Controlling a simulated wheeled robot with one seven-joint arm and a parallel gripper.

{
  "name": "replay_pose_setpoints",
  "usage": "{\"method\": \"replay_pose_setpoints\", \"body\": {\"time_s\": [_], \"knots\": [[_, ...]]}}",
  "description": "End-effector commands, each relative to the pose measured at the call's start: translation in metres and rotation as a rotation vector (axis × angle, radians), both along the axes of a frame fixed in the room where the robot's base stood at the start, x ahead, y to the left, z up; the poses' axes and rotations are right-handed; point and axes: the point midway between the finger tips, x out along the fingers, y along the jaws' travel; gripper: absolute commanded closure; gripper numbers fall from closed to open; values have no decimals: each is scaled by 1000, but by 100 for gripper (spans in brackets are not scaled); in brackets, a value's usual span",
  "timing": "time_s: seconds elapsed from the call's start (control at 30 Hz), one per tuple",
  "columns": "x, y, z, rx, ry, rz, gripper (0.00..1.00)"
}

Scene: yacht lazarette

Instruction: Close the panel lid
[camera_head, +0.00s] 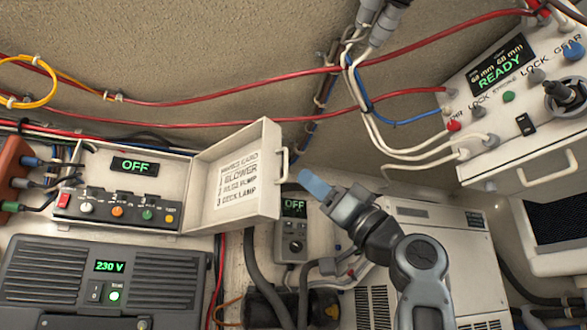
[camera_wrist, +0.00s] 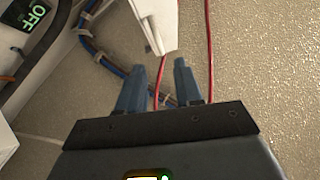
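The panel lid (camera_head: 262,165) is a white tray-like cover, swung open to the right of the panel box (camera_head: 85,165). It carries a printed label listing blower, bilge pump and deck lamp, and a white handle (camera_head: 282,166) on its right edge. My gripper (camera_head: 312,183) is just right of the handle, its blue fingers pointing up-left, apart from the lid as far as I can tell. In the wrist view the two fingers (camera_wrist: 160,78) are apart with nothing held between them. A white part (camera_wrist: 152,22), probably the lid's edge, shows just beyond the fingertips.
A grey meter (camera_head: 293,230) reading OFF hangs below and right of the lid. A grey 230 V unit (camera_head: 95,280) sits below the panel box. Red cables (camera_head: 230,75) and a dark conduit (camera_head: 320,95) run along the wall. A white READY console (camera_head: 510,95) is upper right.

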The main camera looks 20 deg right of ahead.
Motion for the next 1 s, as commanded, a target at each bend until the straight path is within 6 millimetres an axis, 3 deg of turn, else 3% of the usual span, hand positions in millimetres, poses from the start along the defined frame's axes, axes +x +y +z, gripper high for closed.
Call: {"method": "replay_pose_setpoints", "body": {"time_s": [0.5, 0.93, 1.0], "knots": [[36, 28, 50, 0, -2, 3, 65], [43, 33, 56, 0, -2, 1, 65], [43, 33, 56, 1, -2, 2, 70]]}}
